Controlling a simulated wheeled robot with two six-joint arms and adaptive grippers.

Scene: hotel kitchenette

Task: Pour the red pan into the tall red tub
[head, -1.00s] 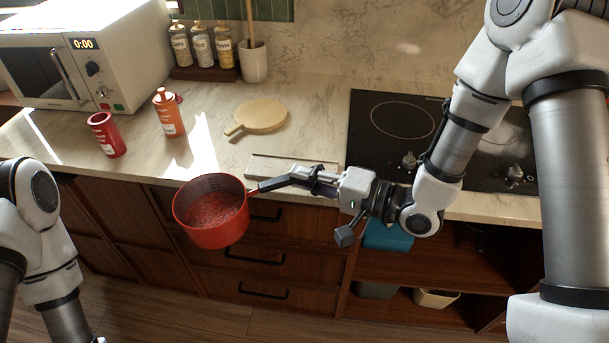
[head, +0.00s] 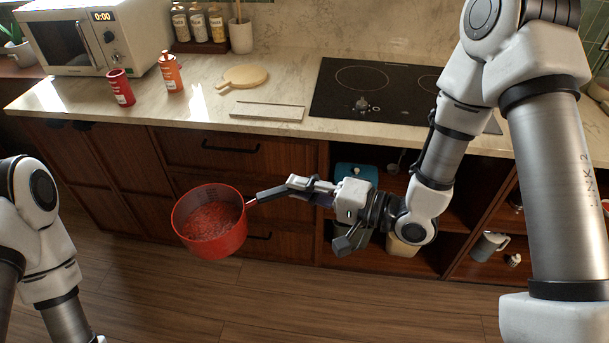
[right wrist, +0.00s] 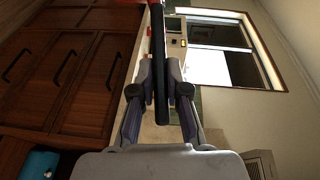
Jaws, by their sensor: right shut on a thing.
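The red pan (head: 212,236) hangs in the air in front of the counter's drawers, roughly level, with red granular contents inside. My right gripper (head: 291,187) is shut on its dark handle, which also shows between the fingers in the right wrist view (right wrist: 158,62). The tall red tub (head: 121,88) stands upright on the counter, left of the middle, and looks open at the top. The pan is apart from it, lower in the picture and nearer to me. My left arm shows at the left edge, but its gripper is out of view.
An orange bottle (head: 171,73) stands just right of the tub. A microwave (head: 95,38) is behind them. A round wooden board (head: 245,76), a flat strip (head: 267,111) and the cooktop (head: 365,92) lie further right. The counter's front edge (head: 160,122) lies between pan and tub.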

